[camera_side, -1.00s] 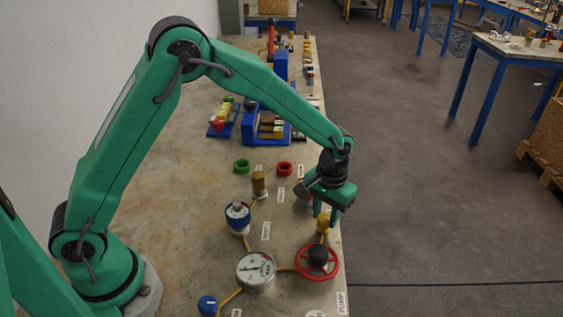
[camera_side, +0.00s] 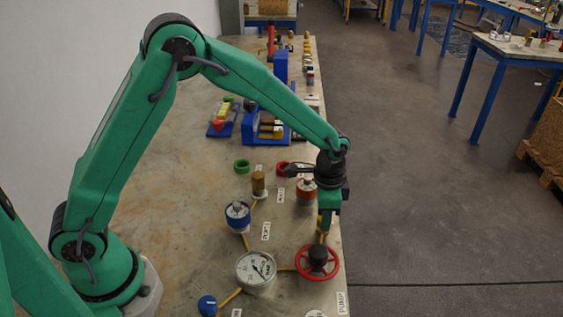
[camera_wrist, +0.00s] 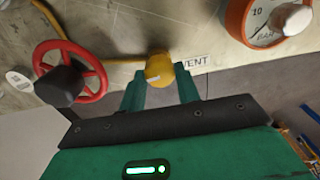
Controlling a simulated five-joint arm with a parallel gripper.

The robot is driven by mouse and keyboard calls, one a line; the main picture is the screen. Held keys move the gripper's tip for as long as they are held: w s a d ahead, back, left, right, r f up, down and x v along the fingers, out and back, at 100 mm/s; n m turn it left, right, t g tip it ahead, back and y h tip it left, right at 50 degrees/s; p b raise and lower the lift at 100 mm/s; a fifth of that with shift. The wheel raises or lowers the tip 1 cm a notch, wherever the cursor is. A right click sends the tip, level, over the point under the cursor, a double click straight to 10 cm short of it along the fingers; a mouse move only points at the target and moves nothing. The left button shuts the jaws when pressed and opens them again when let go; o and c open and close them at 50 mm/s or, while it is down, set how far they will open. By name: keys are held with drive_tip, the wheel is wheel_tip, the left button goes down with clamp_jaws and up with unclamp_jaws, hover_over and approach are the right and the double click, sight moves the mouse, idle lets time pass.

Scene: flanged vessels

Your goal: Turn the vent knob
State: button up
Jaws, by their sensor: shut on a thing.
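The yellow vent knob (camera_wrist: 158,69) sits on a yellow pipe beside a label reading VENT (camera_wrist: 196,62) in the wrist view. My gripper (camera_wrist: 159,84) has one green finger on each side of the knob and is shut on it. In the side view my gripper (camera_side: 324,231) points down at the knob near the table's right edge. There the fingers and wrist hide most of the knob.
A red handwheel (camera_side: 318,262) with a dark hub stands just in front of my gripper. A white pressure gauge (camera_side: 256,270) is left of it. Open floor lies right of the table.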

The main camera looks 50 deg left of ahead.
drive_tip(key=shift+d+m, duration=0.2)
drive_tip(key=shift+m, duration=0.7)
drive_tip(key=o, duration=1)
drive_tip(key=shift+a, duration=0.1)
drive_tip(key=shift+r, duration=0.15)
drive_tip(key=shift+s+r, duration=0.15)
drive_tip(key=shift+r, duration=3.65)
